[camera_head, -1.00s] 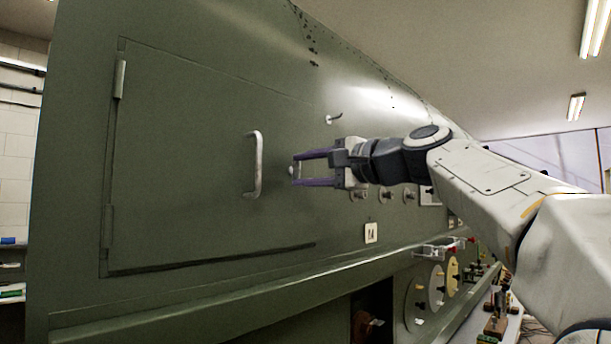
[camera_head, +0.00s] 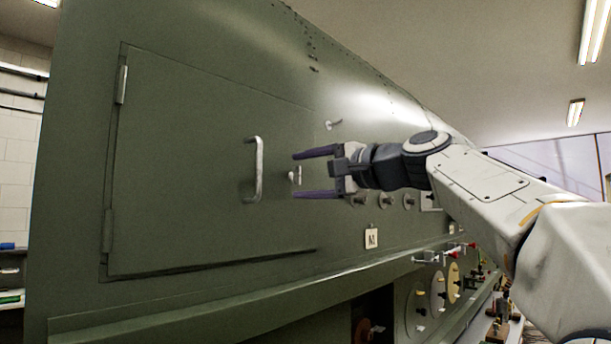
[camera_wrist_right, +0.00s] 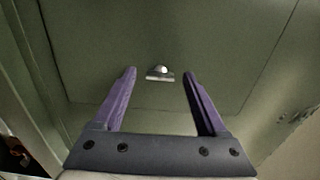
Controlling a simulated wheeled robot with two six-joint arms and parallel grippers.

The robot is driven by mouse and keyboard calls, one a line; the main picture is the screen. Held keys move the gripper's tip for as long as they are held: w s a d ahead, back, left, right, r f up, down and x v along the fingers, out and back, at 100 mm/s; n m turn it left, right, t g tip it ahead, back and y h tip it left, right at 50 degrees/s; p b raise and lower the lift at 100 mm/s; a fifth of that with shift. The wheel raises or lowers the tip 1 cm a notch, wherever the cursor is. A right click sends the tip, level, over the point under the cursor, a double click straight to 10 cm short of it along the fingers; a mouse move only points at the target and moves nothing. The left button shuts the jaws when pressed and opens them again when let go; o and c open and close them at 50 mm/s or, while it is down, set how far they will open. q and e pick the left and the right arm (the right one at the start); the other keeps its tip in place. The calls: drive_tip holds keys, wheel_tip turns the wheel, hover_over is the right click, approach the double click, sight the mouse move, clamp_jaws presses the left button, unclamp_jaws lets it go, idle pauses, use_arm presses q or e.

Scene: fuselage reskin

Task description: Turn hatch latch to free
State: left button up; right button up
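The green hatch door (camera_head: 200,170) is closed in the fuselage side, with a pale bar handle (camera_head: 258,169) near its right edge. The hatch latch (camera_head: 296,175), a small silver knob with a short bar, sits right of that handle; the bar looks upright in the head view. My right gripper (camera_head: 294,174) is open, its purple fingers above and below the latch. In the right wrist view the latch (camera_wrist_right: 160,73) shows between the fingertips, apart from both. My left gripper is not in view.
A small silver fitting (camera_head: 333,124) sticks out above my right gripper. Several round knobs (camera_head: 386,201) and a white label (camera_head: 371,238) are on the panel below right. A ledge (camera_head: 250,285) runs under the hatch.

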drive_tip(key=b+v, duration=0.3)
drive_tip(key=v, duration=0.7)
drive_tip(key=shift+s+d+b, duration=0.15)
drive_tip(key=shift+b, duration=0.2)
